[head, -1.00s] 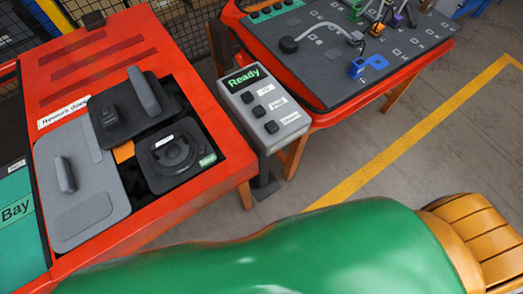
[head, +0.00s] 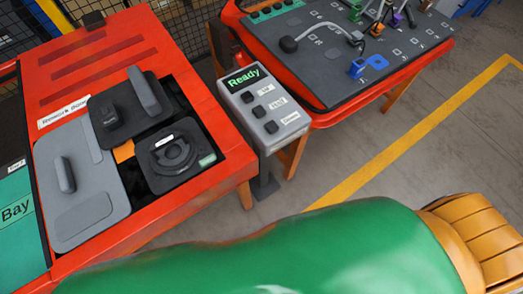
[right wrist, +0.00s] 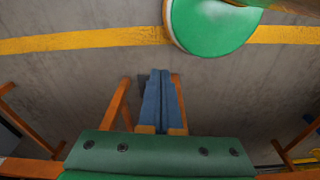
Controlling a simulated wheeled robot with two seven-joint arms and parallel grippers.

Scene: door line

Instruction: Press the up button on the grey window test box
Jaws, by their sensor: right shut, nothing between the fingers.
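The grey test box (head: 267,113) stands between two red benches in the head view. Its screen (head: 243,77) reads "Ready" in green. Three dark buttons run down its sloped face, each with a white label. The up button (head: 247,97) is the top one, nearest the screen, and is uncovered. The lower two are the middle button (head: 259,111) and the bottom button (head: 271,127). My right gripper (right wrist: 161,76) shows in the right wrist view, its blue fingers shut together and empty above the floor. The box is not seen there. My left gripper is not in view.
The left red bench (head: 230,165) holds grey and black door parts. The right red bench (head: 322,118) carries a dark board (head: 400,55) with cables and connectors. A yellow floor line (head: 400,135) crosses open grey floor. My green arm fills the head view's bottom.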

